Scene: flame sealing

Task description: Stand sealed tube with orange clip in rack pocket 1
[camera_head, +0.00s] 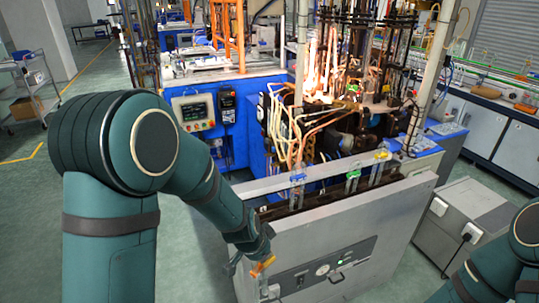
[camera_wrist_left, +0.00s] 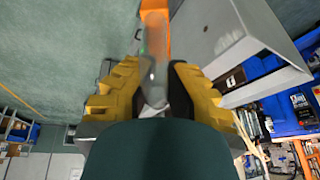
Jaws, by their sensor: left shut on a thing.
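My left gripper (camera_head: 254,264) is low in front of the grey cabinet in the head view. In the left wrist view its two yellow fingers (camera_wrist_left: 154,88) are shut on a clear tube (camera_wrist_left: 154,52). An orange clip (camera_wrist_left: 155,10) is at the tube's far end. In the head view the orange clip (camera_head: 263,266) shows beside the gripper, and most of the tube is hard to make out. A pale rail (camera_head: 325,171) along the cabinet top carries clear tubes with a blue clip (camera_head: 298,177), a green clip (camera_head: 352,174) and a yellow clip (camera_head: 382,155). Pocket numbers are not readable. My right gripper is out of view.
The grey cabinet front (camera_head: 375,225), with a dark control panel (camera_head: 325,270), stands close to my left gripper. Behind the rail is a machine with glowing burners (camera_head: 322,65) and hoses. A grey box unit (camera_head: 465,225) stands at right. The floor left of the cabinet is clear.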

